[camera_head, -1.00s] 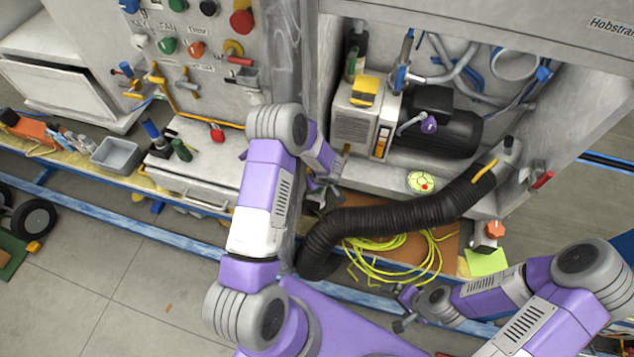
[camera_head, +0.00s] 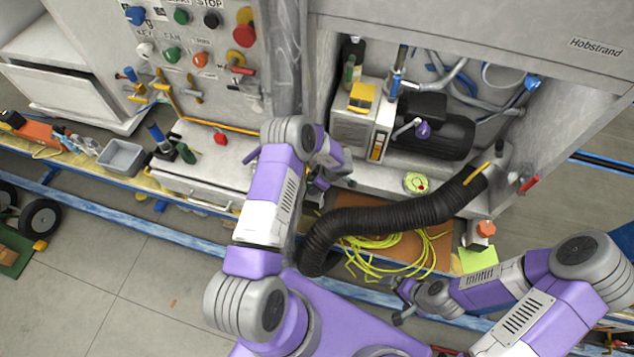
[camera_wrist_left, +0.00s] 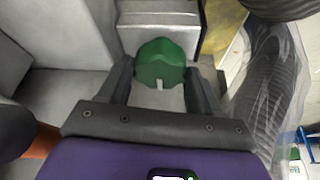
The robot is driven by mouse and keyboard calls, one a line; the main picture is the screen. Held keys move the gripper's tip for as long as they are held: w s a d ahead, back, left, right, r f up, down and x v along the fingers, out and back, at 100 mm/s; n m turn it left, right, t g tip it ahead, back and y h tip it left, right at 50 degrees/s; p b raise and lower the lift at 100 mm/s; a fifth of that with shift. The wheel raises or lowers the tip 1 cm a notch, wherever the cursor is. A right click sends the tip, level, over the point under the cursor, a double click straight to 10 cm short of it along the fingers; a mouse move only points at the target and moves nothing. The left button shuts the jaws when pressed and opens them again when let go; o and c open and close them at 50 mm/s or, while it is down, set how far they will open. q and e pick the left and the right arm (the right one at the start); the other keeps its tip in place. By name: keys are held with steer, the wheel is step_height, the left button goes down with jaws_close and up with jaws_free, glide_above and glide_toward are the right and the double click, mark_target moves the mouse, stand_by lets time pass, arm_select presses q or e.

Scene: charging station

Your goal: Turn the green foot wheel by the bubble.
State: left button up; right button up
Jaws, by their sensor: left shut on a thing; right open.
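The green foot wheel (camera_wrist_left: 160,60) sits between the two fingers of my left gripper (camera_wrist_left: 161,78) in the left wrist view. The fingers are shut on its sides, and a small pale mark shows on its near edge. In the head view my left gripper (camera_head: 333,183) is low beside the machine, and my own arm hides the wheel. The bubble (camera_head: 416,183), a round yellow-green level with a red dot, lies on the ledge right of that gripper. My right gripper (camera_head: 401,306) is open and empty at the lower right, away from the wheel.
A black corrugated hose (camera_head: 390,220) runs close to the right of my left gripper. Yellow cable (camera_head: 375,258) lies coiled below it. A pump with a black motor (camera_head: 432,135) stands behind the bubble. A grey drawer box (camera_head: 205,170) is on the left.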

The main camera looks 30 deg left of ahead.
arm_select(q)
steer(key=shift+n, duration=0.6)
steer(key=o, duration=1)
steer(key=shift+o, duration=0.2)
steer(key=shift+m, duration=0.3)
